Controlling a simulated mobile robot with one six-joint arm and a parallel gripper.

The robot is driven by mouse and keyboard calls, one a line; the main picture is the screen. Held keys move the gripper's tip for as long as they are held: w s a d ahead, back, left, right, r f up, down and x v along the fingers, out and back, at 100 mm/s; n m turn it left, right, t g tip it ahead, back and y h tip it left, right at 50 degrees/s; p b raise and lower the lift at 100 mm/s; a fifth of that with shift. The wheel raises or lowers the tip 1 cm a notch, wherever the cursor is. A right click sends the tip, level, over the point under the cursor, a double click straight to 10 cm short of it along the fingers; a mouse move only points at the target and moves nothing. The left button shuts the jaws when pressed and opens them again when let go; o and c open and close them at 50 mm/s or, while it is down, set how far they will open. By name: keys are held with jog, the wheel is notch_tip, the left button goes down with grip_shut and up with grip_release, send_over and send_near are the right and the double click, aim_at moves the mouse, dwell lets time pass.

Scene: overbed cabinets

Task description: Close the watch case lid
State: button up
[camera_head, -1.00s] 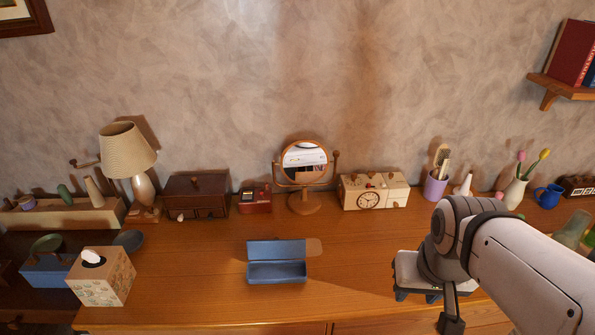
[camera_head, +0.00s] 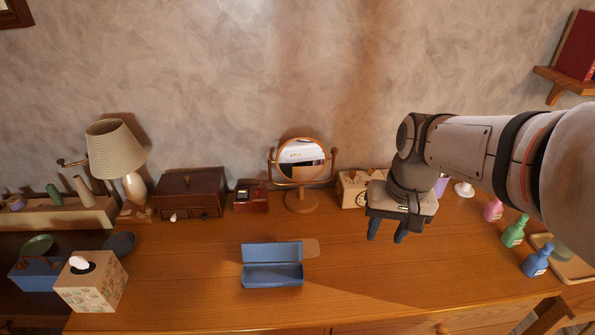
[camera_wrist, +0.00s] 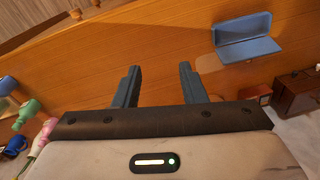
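The watch case (camera_head: 272,272) is a long blue box on the wooden table, in the front middle of the head view. Its blue lid (camera_head: 272,252) stands open, raised along the back edge. A flat tan tab (camera_head: 311,248) shows at the lid's right end. The case also shows in the wrist view (camera_wrist: 247,48), at the upper right. My gripper (camera_head: 386,236) hangs over the table to the right of the case and apart from it. Its two fingers (camera_wrist: 157,86) are spread with nothing between them.
A round mirror (camera_head: 302,165) and a small red box (camera_head: 251,197) stand behind the case. A tissue box (camera_head: 91,283) is to its left. Colored bottles (camera_head: 514,232) stand at the right. The table around the case is clear.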

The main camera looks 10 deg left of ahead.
jog(key=w+a+f+n+g, duration=0.1)
jog(key=w+a+f+g, duration=0.2)
jog(key=w+a, duration=0.75)
jog(key=g+p, duration=0.2)
jog(key=g, duration=0.1)
send_near(273, 239)
jog(key=shift+n+y, duration=0.3)
jog(key=x, duration=0.8)
jog(key=shift+s+d+f, duration=0.1)
jog(key=shift+d, duration=0.1)
jog(key=shift+t, duration=0.3)
grip_shut()
